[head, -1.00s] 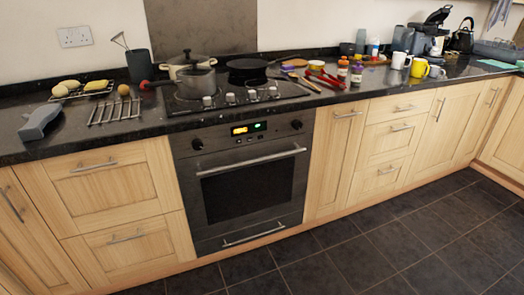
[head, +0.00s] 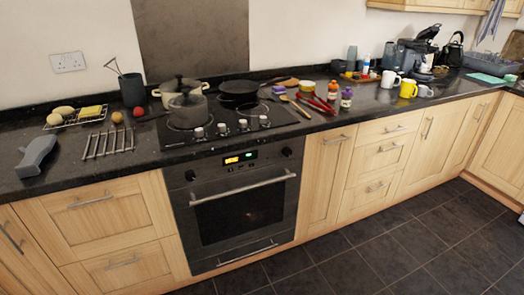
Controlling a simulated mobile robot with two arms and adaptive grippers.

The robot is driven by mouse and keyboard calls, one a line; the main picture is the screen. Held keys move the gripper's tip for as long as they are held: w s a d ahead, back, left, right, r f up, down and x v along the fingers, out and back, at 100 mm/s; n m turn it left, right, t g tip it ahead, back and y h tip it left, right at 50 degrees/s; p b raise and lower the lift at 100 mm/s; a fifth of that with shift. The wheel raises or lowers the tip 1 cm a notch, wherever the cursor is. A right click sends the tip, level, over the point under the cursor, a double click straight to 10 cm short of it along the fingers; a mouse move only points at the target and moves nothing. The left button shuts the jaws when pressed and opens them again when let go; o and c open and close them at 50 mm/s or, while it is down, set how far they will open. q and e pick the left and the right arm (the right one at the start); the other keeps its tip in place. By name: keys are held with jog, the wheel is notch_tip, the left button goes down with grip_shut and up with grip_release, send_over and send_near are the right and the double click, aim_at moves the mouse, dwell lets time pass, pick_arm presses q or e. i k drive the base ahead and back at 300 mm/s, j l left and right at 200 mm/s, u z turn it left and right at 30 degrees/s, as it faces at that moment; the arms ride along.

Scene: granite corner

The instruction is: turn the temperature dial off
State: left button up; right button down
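The built-in oven (head: 240,205) stands in the middle of the head view, under the cooktop. Its panel carries a lit display (head: 240,158) with orange and green parts. A dark left dial (head: 190,176) and a dark right dial (head: 287,152) sit on either side of the display. I cannot tell which is the temperature dial or how either is turned; their markings are too small. The oven door is shut. Neither of my grippers is in view.
The cooktop (head: 215,122) has its own front knobs and bears pots and a frying pan (head: 240,88). Utensils and bottles lie to its right, and a metal rack (head: 108,141) and a grey object (head: 36,155) to its left. The dark tiled floor (head: 370,250) before the oven is clear.

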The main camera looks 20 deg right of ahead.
aim_at(287, 152)
jog(key=i+l+u, duration=0.15)
jog(key=l, duration=0.4)
jog(key=i+l+u, duration=0.15)
jog(key=l, duration=0.45)
jog(key=i+l+u, duration=0.15)
jog(key=l, duration=0.45)
jog(key=i+l+u, duration=0.15)
jog(key=l, duration=0.45)
jog(key=k, duration=0.05)
